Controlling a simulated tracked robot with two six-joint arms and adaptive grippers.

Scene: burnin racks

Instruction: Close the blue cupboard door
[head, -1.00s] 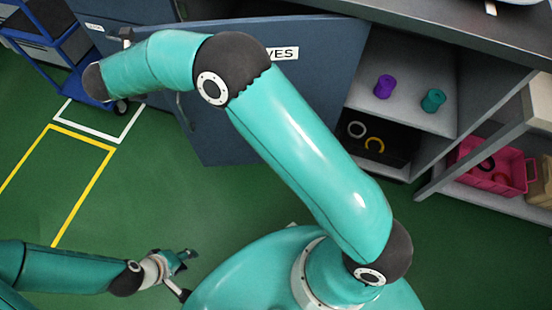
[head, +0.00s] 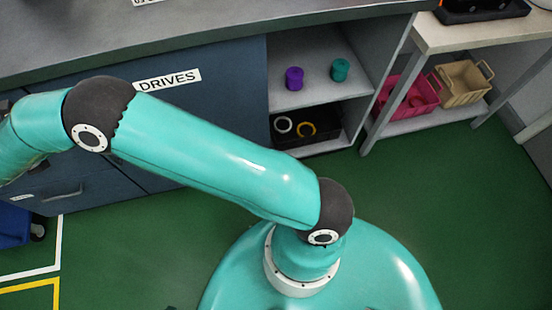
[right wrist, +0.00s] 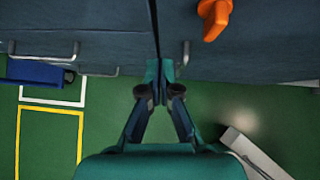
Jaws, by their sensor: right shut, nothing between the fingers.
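The blue cupboard door (head: 225,115), labelled DRIVES, stands left of the open shelves in the head view and looks flush or nearly flush with the cabinet front. My arm hides part of it. In the right wrist view, the door (right wrist: 250,50) has an upright handle beside a vertical seam, with blue drawer fronts left of the seam. My right gripper (right wrist: 158,72) is shut and empty, its tips at the seam near the door's lower edge; whether they touch is unclear. My left gripper is not in view.
Open shelves (head: 310,98) hold purple and teal spools and rings. A pink crate (head: 408,100) and a tan crate (head: 465,85) sit on a rack at right. An orange object (right wrist: 215,18) shows at the top of the wrist view. A blue trolley (right wrist: 38,72) stands left.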

